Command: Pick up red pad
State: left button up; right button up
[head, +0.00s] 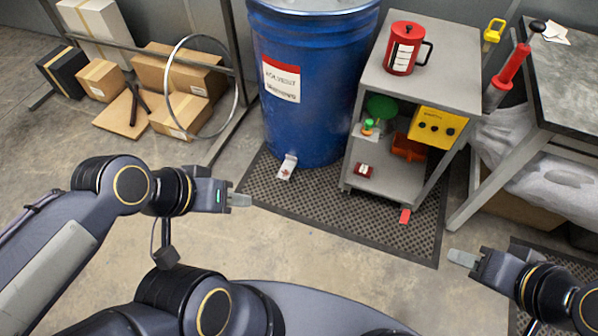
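A small flat red pad (405,216) shows at the foot of the grey cart, near its front right corner, over the dark perforated mat. I cannot tell whether it touches the cart. My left gripper (240,200) is to the left of it, apart from it, pointing right over the floor. My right gripper (462,258) is below and to the right of the pad, pointing left, also apart from it. Nothing shows in either gripper. The fingers overlap in this view, so their opening is hidden.
The grey cart (436,52) carries a red can (404,48); its lower shelf holds a red-and-white block (364,171) and a yellow box (437,126). A blue drum (312,115) stands left of it. A workbench (570,85) is at right. The mat's (330,213) front is clear.

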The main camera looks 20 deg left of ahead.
aim_at(361, 170)
jog(key=i+j+z, duration=0.25)
jog(key=i+j, duration=0.55)
